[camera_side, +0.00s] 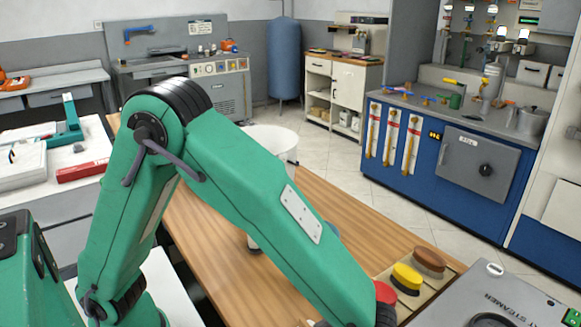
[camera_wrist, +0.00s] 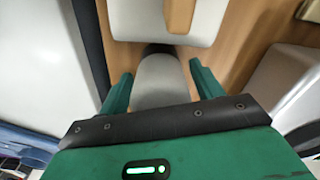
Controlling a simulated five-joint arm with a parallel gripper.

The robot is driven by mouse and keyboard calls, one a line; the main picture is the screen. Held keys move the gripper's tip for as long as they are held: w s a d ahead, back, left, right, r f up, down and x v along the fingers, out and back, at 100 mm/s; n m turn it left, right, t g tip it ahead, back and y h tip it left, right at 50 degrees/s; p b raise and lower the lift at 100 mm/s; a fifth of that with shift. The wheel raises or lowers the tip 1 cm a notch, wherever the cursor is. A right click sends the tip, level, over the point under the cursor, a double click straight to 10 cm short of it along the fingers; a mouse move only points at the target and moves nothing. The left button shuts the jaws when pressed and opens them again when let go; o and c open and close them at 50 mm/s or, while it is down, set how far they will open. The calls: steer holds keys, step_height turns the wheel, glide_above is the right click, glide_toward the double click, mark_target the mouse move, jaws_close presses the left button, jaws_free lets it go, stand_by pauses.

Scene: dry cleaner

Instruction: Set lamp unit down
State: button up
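My gripper (camera_wrist: 161,72) shows in the wrist view with its two green fingers spread apart. A pale grey tapered piece (camera_wrist: 160,85) with a dark far end lies between them. I cannot tell whether the fingers press on it, nor whether it belongs to the lamp unit. In the side view my arm crosses the wooden table, and the gripper is out of sight past the bottom edge. No lamp unit can be made out for certain. A white round form (camera_side: 272,141) stands behind my arm, partly hidden by it.
The wooden table (camera_side: 338,210) has bare room right of my arm. A tray (camera_side: 433,290) holding a yellow brush (camera_side: 407,278) and a brown brush (camera_side: 429,262) lies near a grey steamer (camera_side: 492,290).

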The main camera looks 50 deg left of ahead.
steer(key=shift+r, duration=0.15)
step_height(320, 180, up, 12)
steer(key=shift+a+r, duration=0.1)
steer(key=shift+a, duration=0.05)
stand_by(0.8)
stand_by(0.5)
steer(key=w+a+r+n+t, duration=0.1)
steer(key=a+r+n, duration=0.1)
steer(key=a, duration=0.2)
steer(key=w+a+r+n, duration=0.2)
steer(key=a+r, duration=0.1)
steer(key=a, duration=0.2)
steer(key=s+a+r+n+t, duration=0.2)
steer(key=a+n, duration=0.3)
steer(key=a, duration=0.6)
steer(key=s+a+r+n+t, duration=0.2)
steer(key=s+a+n, duration=0.3)
steer(key=a, duration=0.5)
steer(key=shift+a, duration=0.4)
steer(key=c, duration=0.4)
steer(key=shift+o, duration=0.2)
